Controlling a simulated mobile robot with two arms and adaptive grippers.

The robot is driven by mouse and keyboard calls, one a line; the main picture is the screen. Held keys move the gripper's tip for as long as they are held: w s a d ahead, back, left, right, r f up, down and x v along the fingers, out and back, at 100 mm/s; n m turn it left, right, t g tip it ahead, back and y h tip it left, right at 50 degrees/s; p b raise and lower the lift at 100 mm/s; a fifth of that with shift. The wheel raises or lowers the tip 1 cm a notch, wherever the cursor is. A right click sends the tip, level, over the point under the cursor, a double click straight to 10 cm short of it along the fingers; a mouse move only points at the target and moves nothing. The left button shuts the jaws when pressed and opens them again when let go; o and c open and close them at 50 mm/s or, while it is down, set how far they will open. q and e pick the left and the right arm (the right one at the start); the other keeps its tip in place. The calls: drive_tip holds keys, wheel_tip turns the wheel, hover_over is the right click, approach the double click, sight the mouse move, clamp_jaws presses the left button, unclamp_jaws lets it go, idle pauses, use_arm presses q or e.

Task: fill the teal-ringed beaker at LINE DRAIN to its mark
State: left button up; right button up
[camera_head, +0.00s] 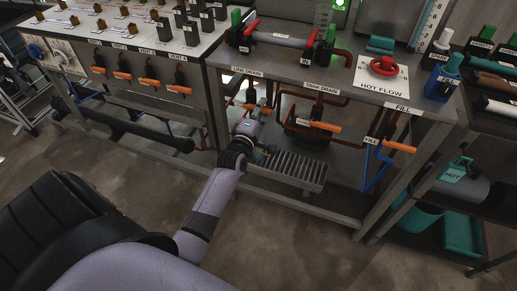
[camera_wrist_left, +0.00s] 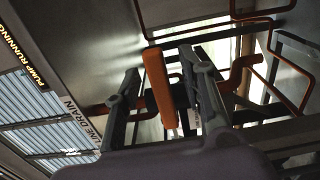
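The LINE DRAIN label (camera_head: 247,71) is on the front edge of the middle bench in the head view; it also shows in the wrist view (camera_wrist_left: 80,120). My left gripper (camera_head: 259,112) is below that label. In the left wrist view my left gripper (camera_wrist_left: 160,68) is open, with an orange valve handle (camera_wrist_left: 158,85) between its fingers and gaps visible on either side. I cannot tell whether either finger touches it. I cannot make out the teal-ringed beaker in either view. My right gripper is not in view.
A slatted drain grate (camera_head: 290,168) lies low under the bench. The TANK DRAIN handle (camera_head: 318,126) and FILL handle (camera_head: 399,146) are to the right, among red and blue pipes. Orange handles line the left bench (camera_head: 190,125). A teal bin (camera_head: 463,232) stands low at right.

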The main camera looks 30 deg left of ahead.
use_arm(q)
drive_tip(key=p+v, duration=0.3)
drive_tip(key=v, duration=0.4)
drive_tip(key=v, duration=0.8)
idle(0.3)
drive_tip(key=shift+a, duration=0.1)
